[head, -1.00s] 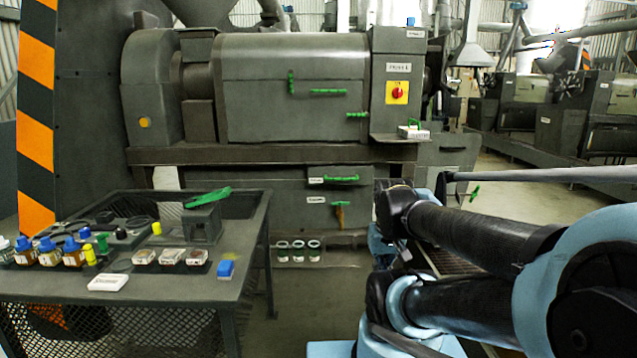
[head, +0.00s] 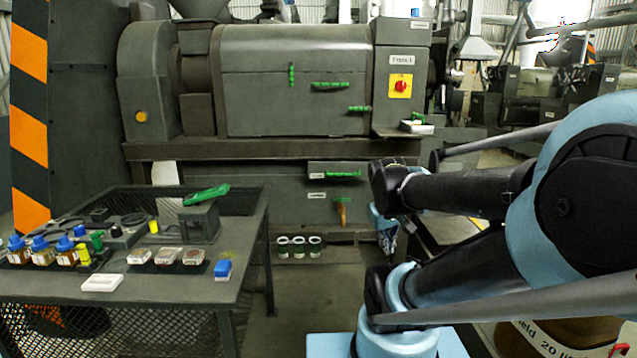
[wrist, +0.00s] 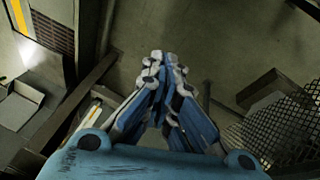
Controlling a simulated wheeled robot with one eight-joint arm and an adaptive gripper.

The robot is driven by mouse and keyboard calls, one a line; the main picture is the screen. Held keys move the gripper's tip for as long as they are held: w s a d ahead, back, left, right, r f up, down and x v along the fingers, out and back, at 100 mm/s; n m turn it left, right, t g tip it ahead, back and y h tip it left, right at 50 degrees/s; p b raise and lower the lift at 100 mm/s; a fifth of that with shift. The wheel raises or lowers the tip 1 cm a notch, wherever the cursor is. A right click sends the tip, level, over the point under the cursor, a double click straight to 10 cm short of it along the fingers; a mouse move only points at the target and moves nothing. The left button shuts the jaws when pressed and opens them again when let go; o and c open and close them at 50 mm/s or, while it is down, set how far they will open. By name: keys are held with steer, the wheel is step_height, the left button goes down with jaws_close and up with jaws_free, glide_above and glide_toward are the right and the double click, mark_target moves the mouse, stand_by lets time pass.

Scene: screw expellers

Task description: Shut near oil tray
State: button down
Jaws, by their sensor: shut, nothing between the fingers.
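Under the near press (head: 290,90), a panel front with a label and a horizontal green handle (head: 343,174) shows in the head view. Below it is a second label and a green-topped handle (head: 340,210) that hangs down. The labels are too small to read, so I cannot tell for sure which part is the oil tray or how far it stands out. My gripper (head: 388,240) is low beside the press's right end, partly hidden behind my arm. In the wrist view my gripper (wrist: 163,62) is shut and empty, above the floor, apart from any handle.
A metal table (head: 160,292) with bottles and sample dishes stands at left. Several small white-rimmed cups (head: 299,246) sit under the press. A barrel (head: 565,340) is at the lower right. Open floor (head: 290,300) lies between table and arm. The wrist view shows mesh (wrist: 285,130) at right.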

steer(key=w+r+n+t+h, duration=0.1)
steer(key=w+r+n+t, duration=0.3)
steer(key=w, duration=0.7)
steer(key=w+d+r+n+t+h, duration=0.15)
steer(key=w+n, duration=0.35)
steer(key=w, duration=0.7)
steer(key=w+r+n+t+h, duration=0.25)
steer(key=w+n, duration=0.25)
steer(key=w, duration=0.6)
steer(key=n+t+y, duration=0.6)
steer(key=n+y, duration=0.1)
steer(key=n, duration=1.2)
glide_toward(318, 176)
steer(key=w, duration=0.7)
steer(key=shift+f, duration=0.2)
steer(key=shift+s, duration=0.1)
